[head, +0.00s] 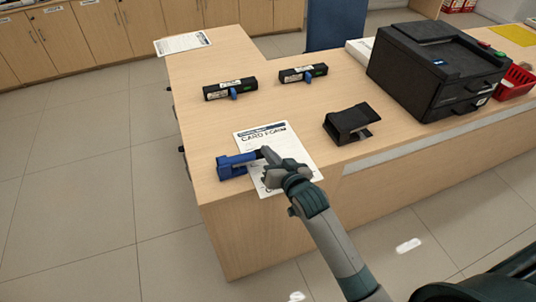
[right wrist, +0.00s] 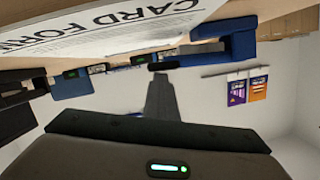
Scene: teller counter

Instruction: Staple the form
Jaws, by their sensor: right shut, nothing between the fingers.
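The white form, headed "CARD FORM" (head: 262,140), lies flat near the front left corner of the counter. It also shows in the right wrist view (right wrist: 110,30). A blue stapler (head: 233,165) lies across the form's left edge, its right end over the paper. It also shows in the right wrist view (right wrist: 240,42). My right gripper (head: 266,154) is shut and empty, its fingertips at the stapler's right end; I cannot tell whether they touch. The arm hides part of the form's lower half. My left gripper is out of view.
Two black devices with blue tabs (head: 230,89) (head: 303,73) stand behind the form. A black holder (head: 351,124) is to the right, with a black printer (head: 437,68) and a red basket (head: 514,82) farther right. Another sheet (head: 183,43) lies at the back left.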

